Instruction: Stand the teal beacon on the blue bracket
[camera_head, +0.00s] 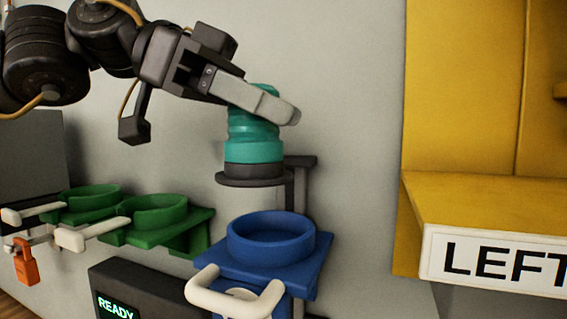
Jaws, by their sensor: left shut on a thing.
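The teal beacon (255,143) is upright, with a teal ribbed body and a dark round base. My left gripper (277,107) comes in from the upper left and is shut on the beacon's upper part. The blue bracket (310,266) has a raised round ring on a square plate, with a white handle at its front. In the picture the beacon's base shows just above and a little left of the ring, with a gap between them. How far it is over the ring in depth I cannot tell. My right gripper is not in view.
Two green brackets (202,218) with white handles are to the left; an orange padlock (25,262) hangs by the far-left one. A dark box with a READY display (115,307) is below. A yellow shelf (500,210) labelled LEFT stands at the right. A dark post rises behind the blue bracket.

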